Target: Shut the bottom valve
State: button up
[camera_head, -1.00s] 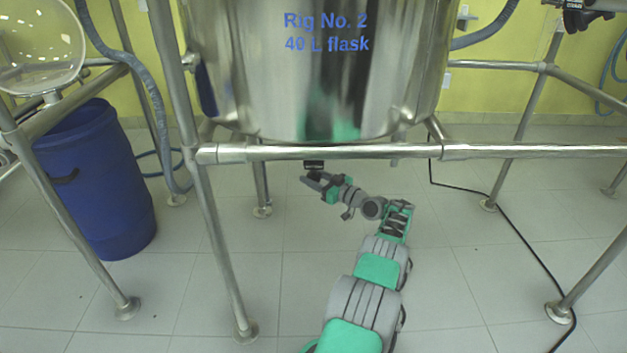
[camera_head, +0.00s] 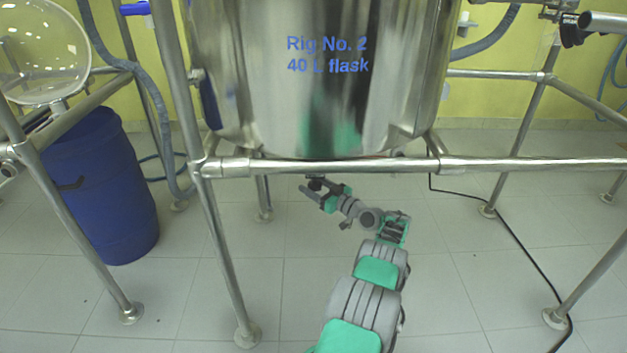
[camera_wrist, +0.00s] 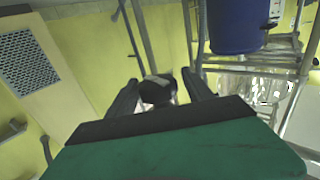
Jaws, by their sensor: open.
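The bottom valve shows as a small dark part (camera_head: 315,183) under the steel vessel (camera_head: 400,80), just below the front rail. In the wrist view a dark rounded piece with a pale stripe (camera_wrist: 157,90), apparently the valve handle, lies between my two fingers. My gripper (camera_head: 310,191) reaches in from below and right, its fingers at the dark part. In the wrist view my gripper (camera_wrist: 162,88) is open, one finger on each side of the piece. I cannot tell whether either finger touches it. The valve body is mostly hidden.
A steel front rail (camera_head: 330,167) crosses just above my gripper. Frame legs (camera_head: 222,260) stand left and right. A blue barrel (camera_head: 110,190) is at the left, with a round glass flask (camera_head: 45,50) above it. A black cable (camera_head: 515,235) runs over the floor at the right.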

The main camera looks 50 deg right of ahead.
jog(key=shift+a+r+h+p, duration=0.1)
jog(key=shift+r+h+p, duration=0.25)
jog(key=shift+p, duration=0.75)
